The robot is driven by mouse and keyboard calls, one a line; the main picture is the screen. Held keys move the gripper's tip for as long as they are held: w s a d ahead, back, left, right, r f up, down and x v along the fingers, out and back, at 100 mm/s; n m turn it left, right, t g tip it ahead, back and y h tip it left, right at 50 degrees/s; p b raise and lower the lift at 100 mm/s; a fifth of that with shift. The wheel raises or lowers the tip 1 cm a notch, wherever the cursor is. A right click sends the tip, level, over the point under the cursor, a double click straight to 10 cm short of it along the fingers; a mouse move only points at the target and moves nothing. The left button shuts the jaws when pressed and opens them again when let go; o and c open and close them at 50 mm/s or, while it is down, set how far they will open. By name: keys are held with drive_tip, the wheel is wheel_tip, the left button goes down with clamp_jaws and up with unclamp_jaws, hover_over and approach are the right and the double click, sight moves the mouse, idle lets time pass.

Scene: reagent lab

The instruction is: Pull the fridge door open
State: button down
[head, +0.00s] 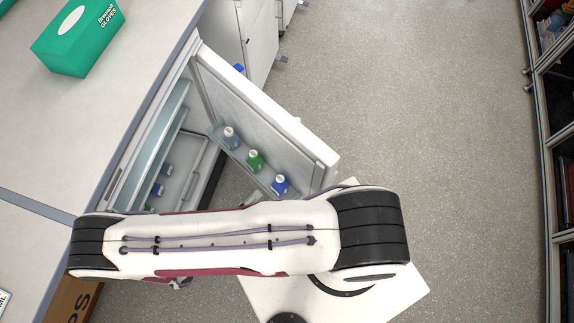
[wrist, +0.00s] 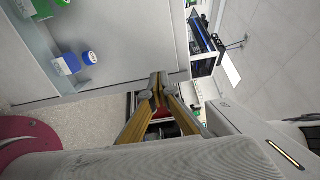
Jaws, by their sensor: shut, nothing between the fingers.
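The white fridge door (head: 265,115) stands swung well open from the fridge (head: 150,150) under the bench in the head view. Bottles with blue and green parts sit in its inner shelf. In the wrist view the door's inner face (wrist: 130,45) fills the upper left. My gripper (wrist: 158,80) has its fingertips together and empty, close to the door's edge. I cannot tell whether it touches the door. In the head view my gripper is hidden, and my arm covers the lower part of the fridge opening.
A green glove box (head: 80,40) lies on the bench (head: 60,130). White cabinets (head: 240,35) stand beyond the door. Grey floor (head: 430,110) is clear to the right, up to dark shelving (head: 555,150).

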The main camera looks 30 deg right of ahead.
sight(298, 158)
drive_tip(key=shift+x, duration=7)
drive_tip(key=w+x, duration=0.1)
drive_tip(key=x, duration=1.9)
drive_tip(key=shift+w+a, duration=0.2)
drive_tip(key=shift+w, duration=0.05)
drive_tip(key=shift+a+f, duration=0.1)
drive_tip(key=shift+f, duration=0.05)
drive_tip(key=s+a, duration=0.9)
drive_tip(key=a, duration=0.1)
drive_tip(key=shift+a, duration=0.3)
